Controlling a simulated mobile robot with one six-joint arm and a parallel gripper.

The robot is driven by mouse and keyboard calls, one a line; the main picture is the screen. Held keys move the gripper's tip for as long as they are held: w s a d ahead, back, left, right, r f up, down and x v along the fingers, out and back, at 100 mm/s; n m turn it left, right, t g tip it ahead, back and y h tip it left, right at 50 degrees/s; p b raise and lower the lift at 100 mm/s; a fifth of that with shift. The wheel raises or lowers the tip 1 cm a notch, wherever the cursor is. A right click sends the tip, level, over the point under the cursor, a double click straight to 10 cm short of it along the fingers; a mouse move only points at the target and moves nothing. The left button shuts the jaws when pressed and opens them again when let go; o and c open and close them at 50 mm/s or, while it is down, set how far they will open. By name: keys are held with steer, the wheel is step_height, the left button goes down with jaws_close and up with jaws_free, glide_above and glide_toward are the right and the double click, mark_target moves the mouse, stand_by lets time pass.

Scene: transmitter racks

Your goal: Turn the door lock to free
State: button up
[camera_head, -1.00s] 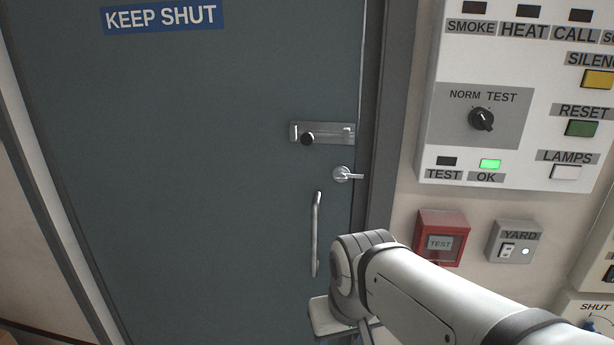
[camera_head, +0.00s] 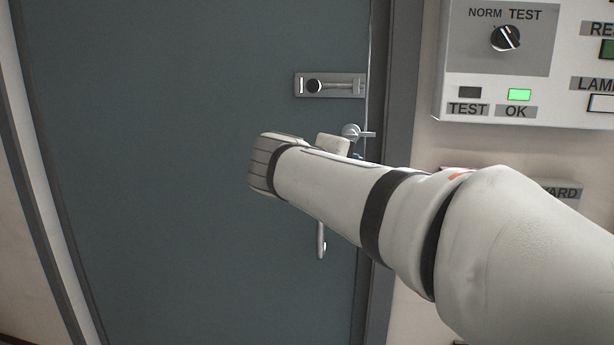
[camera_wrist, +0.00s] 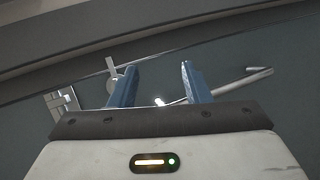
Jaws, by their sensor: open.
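The door lock (camera_head: 350,131) is a small silver round piece on the grey door, with a short lever pointing right toward the door frame. It shows in the wrist view (camera_wrist: 114,84) left of my gripper, its lever pointing up to the frame. My gripper (camera_wrist: 160,78) is open, with two blue fingers apart and nothing between them. The left finger overlaps the edge of the lock in that view; I cannot tell whether it touches. In the head view my arm hides most of the gripper.
A slide bolt (camera_head: 343,86) with a black knob sits above the lock. A silver pull handle (camera_head: 321,242) is below, mostly behind my arm; it also shows in the wrist view (camera_wrist: 240,80). A white control panel (camera_head: 455,72) is on the wall at right.

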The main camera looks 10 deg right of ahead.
mark_target(350, 137)
steer(key=w+a+r+n+t+h+b, duration=0.1)
steer(key=w+a+r+t+h+b, duration=0.2)
steer(key=r, duration=0.2)
steer(key=x, duration=0.8)
steer(key=shift+d+f, duration=0.1)
steer(key=shift+f, duration=0.1)
jaws_close()
